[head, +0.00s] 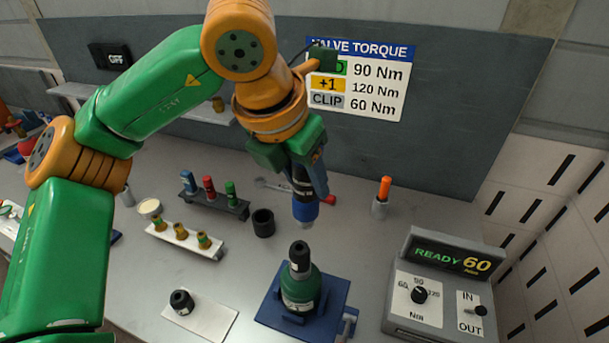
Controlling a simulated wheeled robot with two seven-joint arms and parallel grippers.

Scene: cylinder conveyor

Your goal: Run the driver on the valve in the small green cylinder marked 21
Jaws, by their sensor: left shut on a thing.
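The small green cylinder (301,287) stands upright in a blue fixture (335,300) on the bench. A dark valve (298,253) sits in its top. A label shows on its front, but I cannot read its number. My left gripper (306,185) is shut on the driver (305,211), a dark tool with a blue collar. The driver points down, above and slightly right of the valve, and its tip looks apart from it. My right gripper is not in view.
A controller (440,290) at right reads "READY 60", with a dial and IN/OUT switch. Behind are a socket rack (215,204), a white valve strip (184,238), a black cup (263,222) and an orange-handled tool (383,190). A loose black valve (181,302) lies front left. A torque sign (359,80) hangs behind.

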